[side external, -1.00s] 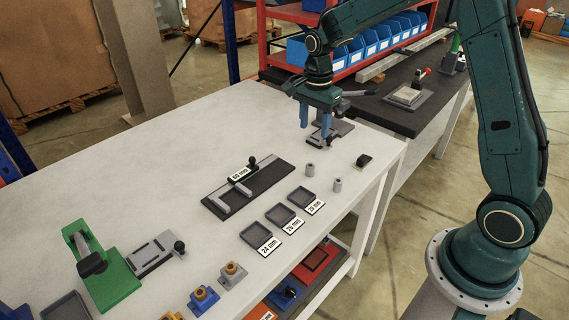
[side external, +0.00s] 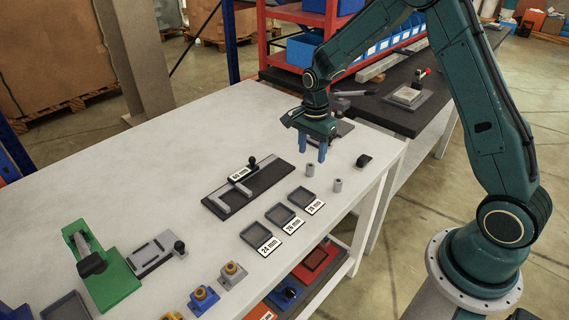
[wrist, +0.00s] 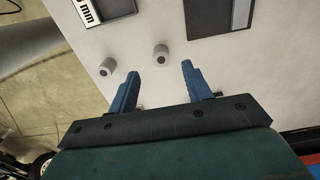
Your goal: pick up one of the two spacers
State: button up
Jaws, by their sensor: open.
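Two small grey cylindrical spacers stand upright on the white table. The first spacer (side external: 310,170) is farther from the table edge; it also shows in the wrist view (wrist: 161,57). The second spacer (side external: 338,185) is nearer the table edge and shows at the left in the wrist view (wrist: 106,67). My gripper (side external: 312,157) is open and empty, above the table close to the first spacer. In the wrist view its two blue fingers (wrist: 159,66) point toward that spacer, which appears between their tips. The second spacer lies outside the left finger.
Labelled grey trays (side external: 279,214) lie in front of the spacers. A small black block (side external: 364,160) sits to the right. The table edge is close to the second spacer.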

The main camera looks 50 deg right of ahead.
aim_at(310, 165)
jog(key=shift+f, duration=0.45)
jog(key=shift+w+f, duration=0.1)
jog(key=shift+f, duration=2.5)
jog(key=shift+c, duration=0.4)
grip_shut()
